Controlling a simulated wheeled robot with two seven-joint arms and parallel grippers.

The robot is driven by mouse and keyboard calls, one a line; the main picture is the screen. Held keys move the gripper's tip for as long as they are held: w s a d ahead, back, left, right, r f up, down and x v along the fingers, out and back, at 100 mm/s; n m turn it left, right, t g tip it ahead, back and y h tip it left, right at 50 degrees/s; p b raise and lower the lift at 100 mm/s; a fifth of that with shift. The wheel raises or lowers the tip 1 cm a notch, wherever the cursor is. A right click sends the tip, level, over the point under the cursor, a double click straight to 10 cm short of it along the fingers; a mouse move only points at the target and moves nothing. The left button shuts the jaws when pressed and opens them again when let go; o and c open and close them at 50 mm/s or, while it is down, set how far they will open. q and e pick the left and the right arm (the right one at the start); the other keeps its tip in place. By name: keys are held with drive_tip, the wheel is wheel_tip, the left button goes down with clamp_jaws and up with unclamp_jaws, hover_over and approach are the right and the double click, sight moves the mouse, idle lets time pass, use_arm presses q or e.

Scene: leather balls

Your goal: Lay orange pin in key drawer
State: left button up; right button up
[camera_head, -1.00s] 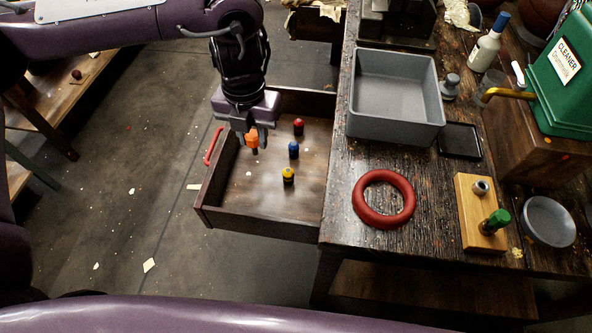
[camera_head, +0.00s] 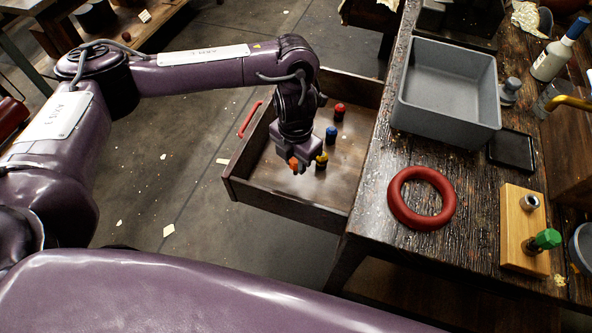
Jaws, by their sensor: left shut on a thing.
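My left gripper (camera_head: 296,166) points down over the open drawer (camera_head: 282,204) and is shut on the orange pin (camera_head: 294,163). Only part of the pin shows between the fingers. I cannot tell how far it is above the drawer floor. A yellow pin (camera_head: 321,160) stands in the drawer just right of the gripper, a blue pin (camera_head: 331,134) behind it, and a red pin (camera_head: 339,112) farther back. My right gripper does not show.
The drawer has a red handle (camera_head: 250,119) on its left front. The workbench at right holds a grey bin (camera_head: 448,123), a red ring (camera_head: 402,209) and a wooden block (camera_head: 520,228) with a green-topped pin (camera_head: 545,239). The drawer's near part is bare.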

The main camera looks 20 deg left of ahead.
sight(296, 174)
use_arm(q)
wheel_tip(296, 174, down, 3)
drive_tip(key=shift+f+b, duration=0.15)
drive_tip(key=shift+b, duration=0.35)
drive_tip(key=shift+f, duration=0.5)
drive_tip(key=shift+f, duration=0.15)
drive_tip(key=o, duration=0.9)
